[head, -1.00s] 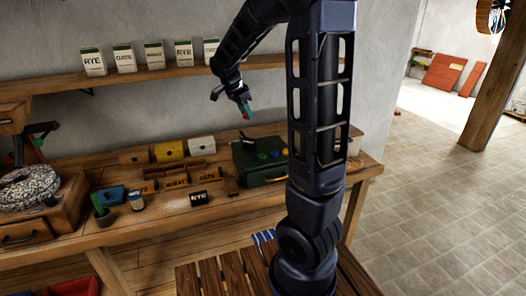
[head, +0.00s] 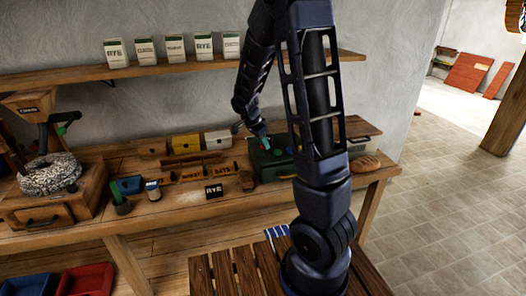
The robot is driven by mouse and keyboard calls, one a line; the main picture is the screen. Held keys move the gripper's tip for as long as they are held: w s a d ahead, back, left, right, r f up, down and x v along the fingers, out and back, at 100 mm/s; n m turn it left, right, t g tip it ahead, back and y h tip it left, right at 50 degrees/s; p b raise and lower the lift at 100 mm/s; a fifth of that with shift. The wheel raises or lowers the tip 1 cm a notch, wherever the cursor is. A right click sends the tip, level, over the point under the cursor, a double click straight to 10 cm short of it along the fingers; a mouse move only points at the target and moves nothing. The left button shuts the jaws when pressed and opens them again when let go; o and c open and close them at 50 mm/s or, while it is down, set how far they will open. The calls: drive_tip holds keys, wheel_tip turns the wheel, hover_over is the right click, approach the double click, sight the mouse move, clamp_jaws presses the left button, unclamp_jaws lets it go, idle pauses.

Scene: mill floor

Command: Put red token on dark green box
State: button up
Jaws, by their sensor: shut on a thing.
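My gripper (head: 266,144) is over the left part of the box top and points down. It is shut on the red token (head: 267,150), of which only a small bit shows at the fingertips. I cannot tell whether the token touches the lid. My arm hides the right side of the box.
White (head: 217,139), yellow (head: 186,144) and brown boxes stand left of the green box. A RYE card (head: 214,191) and wooden racks lie in front. A shelf (head: 180,70) with labelled packets runs above.

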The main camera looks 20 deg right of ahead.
sight(263, 148)
drive_tip(key=shift+f, duration=2.15)
drive_tip(key=shift+f, duration=0.1)
drive_tip(key=o, duration=0.9)
drive_tip(key=shift+o, duration=0.2)
drive_tip(key=v, duration=1.2)
drive_tip(key=s+d+r+n+t+y, duration=0.1)
drive_tip(key=s+r+n, duration=0.3)
drive_tip(key=s, duration=0.4)
drive_tip(key=s+d+r+n+t+y, duration=0.1)
drive_tip(key=s+r+n, duration=0.3)
drive_tip(key=s, duration=0.5)
drive_tip(key=s+d+r+n+t+y, duration=0.1)
drive_tip(key=s+d+r+n+y, duration=0.1)
drive_tip(key=s+r+n, duration=0.3)
drive_tip(key=s+d+n, duration=0.1)
drive_tip(key=s+n, duration=0.1)
drive_tip(key=s, duration=0.1)
drive_tip(key=shift+s+d, duration=0.2)
drive_tip(key=shift+s, duration=0.15)
